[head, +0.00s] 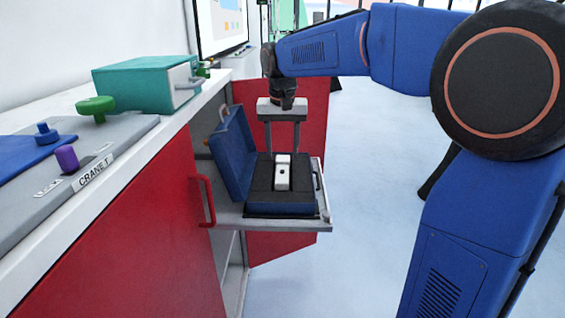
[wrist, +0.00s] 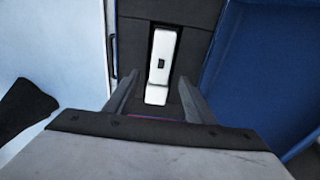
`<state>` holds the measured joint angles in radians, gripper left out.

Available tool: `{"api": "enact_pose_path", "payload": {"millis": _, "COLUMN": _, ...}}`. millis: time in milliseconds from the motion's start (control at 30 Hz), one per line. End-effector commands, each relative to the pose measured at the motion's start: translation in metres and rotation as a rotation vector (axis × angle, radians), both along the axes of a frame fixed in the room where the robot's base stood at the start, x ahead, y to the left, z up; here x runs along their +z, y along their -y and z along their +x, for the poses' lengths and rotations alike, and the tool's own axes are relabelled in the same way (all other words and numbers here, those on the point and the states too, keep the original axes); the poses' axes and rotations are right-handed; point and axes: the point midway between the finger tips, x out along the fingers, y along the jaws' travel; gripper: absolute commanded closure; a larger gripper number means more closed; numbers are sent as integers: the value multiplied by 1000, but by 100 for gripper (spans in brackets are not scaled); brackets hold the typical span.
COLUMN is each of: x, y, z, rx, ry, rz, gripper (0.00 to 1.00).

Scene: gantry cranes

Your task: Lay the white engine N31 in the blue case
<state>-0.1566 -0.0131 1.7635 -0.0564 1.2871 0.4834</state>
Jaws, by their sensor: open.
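The blue case (head: 233,150) stands open on a pulled-out shelf, its lid raised on the left. A white engine (head: 282,178) lies in the dark foam inside the case; it also shows in the wrist view (wrist: 160,60). No label can be read on it. My gripper (head: 288,142) is open, its fingers pointing down above and behind the case in the head view. In the wrist view the two fingers (wrist: 155,92) are apart, with the near end of the white engine between them in the picture. No contact with the engine shows.
The grey shelf (head: 272,224) sticks out of a red cabinet (head: 140,225). A red door (head: 300,240) stands open beyond it. A green box (head: 148,84) and a crane control panel (head: 75,170) with knobs sit on the counter at left.

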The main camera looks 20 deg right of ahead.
Motion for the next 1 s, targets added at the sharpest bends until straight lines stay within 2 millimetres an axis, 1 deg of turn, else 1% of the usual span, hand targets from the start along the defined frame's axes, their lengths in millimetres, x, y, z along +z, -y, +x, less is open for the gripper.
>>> {"api": "enact_pose_path", "payload": {"millis": 33, "x": 11, "y": 0, "z": -1, "rx": 0, "ry": 3, "rz": 0, "gripper": 50}}
{"api": "enact_pose_path", "payload": {"millis": 100, "x": 23, "y": -1, "z": -2, "rx": 0, "ry": 4, "rz": 1, "gripper": 50}}
{"api": "enact_pose_path", "payload": {"millis": 200, "x": 37, "y": -2, "z": -4, "rx": 0, "ry": 4, "rz": 1, "gripper": 50}}
{"api": "enact_pose_path", "payload": {"millis": 300, "x": 47, "y": -2, "z": -5, "rx": 0, "ry": 3, "rz": 0, "gripper": 50}}
{"api": "enact_pose_path", "payload": {"millis": 400, "x": 53, "y": -2, "z": -6, "rx": 0, "ry": 3, "rz": 0, "gripper": 50}}
{"api": "enact_pose_path", "payload": {"millis": 533, "x": 55, "y": -2, "z": -6, "rx": 1, "ry": 3, "rz": 0, "gripper": 50}}
{"api": "enact_pose_path", "payload": {"millis": 633, "x": 55, "y": 1, "z": -13, "rx": 5, "ry": 9, "rz": 1, "gripper": 50}}
{"api": "enact_pose_path", "payload": {"millis": 667, "x": 55, "y": 2, "z": -17, "rx": 9, "ry": 12, "rz": 1, "gripper": 50}}
{"api": "enact_pose_path", "payload": {"millis": 767, "x": 53, "y": 10, "z": -39, "rx": 27, "ry": 30, "rz": 4, "gripper": 50}}
{"api": "enact_pose_path", "payload": {"millis": 867, "x": 47, "y": 20, "z": -70, "rx": 56, "ry": 55, "rz": 7, "gripper": 50}}
{"api": "enact_pose_path", "payload": {"millis": 1000, "x": 32, "y": 34, "z": -115, "rx": 100, "ry": 92, "rz": 6, "gripper": 50}}
